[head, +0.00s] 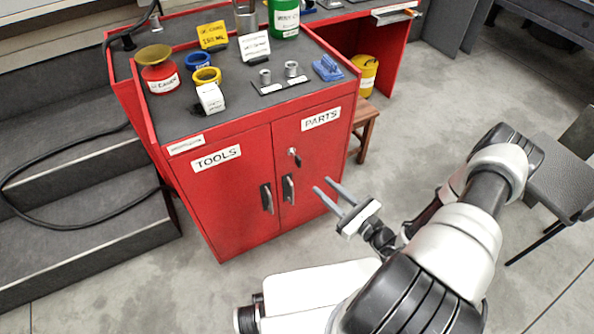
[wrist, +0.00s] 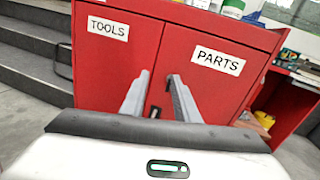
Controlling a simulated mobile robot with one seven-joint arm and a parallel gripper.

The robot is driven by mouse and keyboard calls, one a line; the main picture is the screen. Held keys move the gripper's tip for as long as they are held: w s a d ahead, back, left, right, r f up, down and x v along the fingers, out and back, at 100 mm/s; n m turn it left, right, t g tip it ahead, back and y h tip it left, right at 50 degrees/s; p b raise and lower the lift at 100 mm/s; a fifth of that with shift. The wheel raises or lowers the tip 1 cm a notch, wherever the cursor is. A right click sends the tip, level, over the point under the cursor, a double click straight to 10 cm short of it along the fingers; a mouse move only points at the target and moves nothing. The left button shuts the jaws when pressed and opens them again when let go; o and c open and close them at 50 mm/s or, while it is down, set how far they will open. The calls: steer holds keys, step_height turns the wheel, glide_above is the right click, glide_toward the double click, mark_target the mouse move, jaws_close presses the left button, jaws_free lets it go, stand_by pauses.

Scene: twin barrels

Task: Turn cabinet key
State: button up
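A red cabinet (head: 240,217) stands left of centre in the head view, with a left door labelled TOOLS and a right door labelled PARTS (head: 321,119). A small key (head: 296,157) sits in a round silver lock on the PARTS door, above the two dark door handles (head: 288,189). Both doors look closed. My gripper (head: 328,189) is in front of the PARTS door, to the right of the handles and lower than the key in the picture. Its fingers are apart and empty. In the wrist view the fingers (wrist: 153,88) point at the doors; the key cannot be made out there.
A wooden stool (head: 365,122) stands right of the cabinet, a dark chair (head: 562,176) at far right. Grey steps (head: 85,235) lie left.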

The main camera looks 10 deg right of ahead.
mark_target(300, 162)
step_height(300, 162, down, 5)
steer(key=m+t+h, duration=0.2)
steer(key=m+h, duration=0.2)
steer(key=b+x, duration=0.1)
steer(key=x, duration=0.4)
steer(key=b+x, duration=0.1)
steer(key=x, duration=0.5)
steer(key=f+b+x, duration=0.1)
steer(key=x, duration=0.4)
steer(key=shift+w, duration=0.2)
jaws_close()
